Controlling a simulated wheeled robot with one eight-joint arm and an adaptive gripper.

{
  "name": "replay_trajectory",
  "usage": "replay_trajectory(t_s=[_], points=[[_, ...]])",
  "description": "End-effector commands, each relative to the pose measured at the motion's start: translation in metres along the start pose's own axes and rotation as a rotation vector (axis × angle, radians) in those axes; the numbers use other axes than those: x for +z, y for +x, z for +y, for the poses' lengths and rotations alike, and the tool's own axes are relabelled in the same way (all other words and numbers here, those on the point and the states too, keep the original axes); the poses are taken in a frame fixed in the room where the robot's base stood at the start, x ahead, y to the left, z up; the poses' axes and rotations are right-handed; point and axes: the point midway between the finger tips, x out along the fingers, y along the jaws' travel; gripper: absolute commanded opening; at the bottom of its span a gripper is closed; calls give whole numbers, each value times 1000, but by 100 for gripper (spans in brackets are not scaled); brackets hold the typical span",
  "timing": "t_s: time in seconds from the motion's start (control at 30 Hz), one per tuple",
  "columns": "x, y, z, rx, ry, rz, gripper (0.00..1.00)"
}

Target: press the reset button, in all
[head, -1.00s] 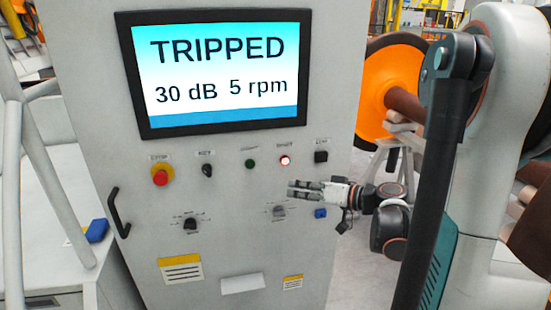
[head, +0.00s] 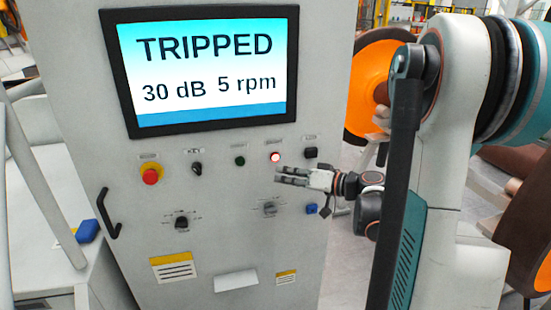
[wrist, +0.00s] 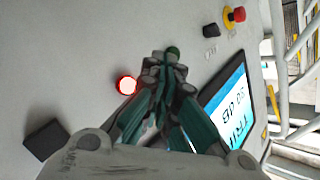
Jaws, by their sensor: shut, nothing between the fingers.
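The reset button (head: 275,157) glows white-red on the grey panel, in the row of controls under the screen. In the wrist view the lit button (wrist: 126,85) is just left of the fingers. My gripper (head: 279,175) is shut and empty. Its fingertips show just below the button in the head view; I cannot tell their gap to the panel. In the wrist view the fingertips (wrist: 165,58) point toward the green button (wrist: 173,50) and partly cover it. The screen (head: 206,70) reads TRIPPED, 30 dB, 5 rpm.
A black square control (head: 310,153) sits right of the reset button, and a red emergency stop (head: 150,175) far left. Below are two rotary knobs, a blue part (head: 311,209) and a black door handle (head: 107,213). An orange wheel (head: 365,100) stands behind at right.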

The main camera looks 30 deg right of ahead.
Motion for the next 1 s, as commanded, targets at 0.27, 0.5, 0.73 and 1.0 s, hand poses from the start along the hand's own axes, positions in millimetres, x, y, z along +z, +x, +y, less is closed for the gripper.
replay_trajectory(t_s=[0.27,0.5,0.73,1.0], points=[[-15,22,16,-1,0,-1,0],[-21,29,21,0,0,0,0],[-21,29,21,0,0,0,0],[-21,29,21,0,0,0,0]])
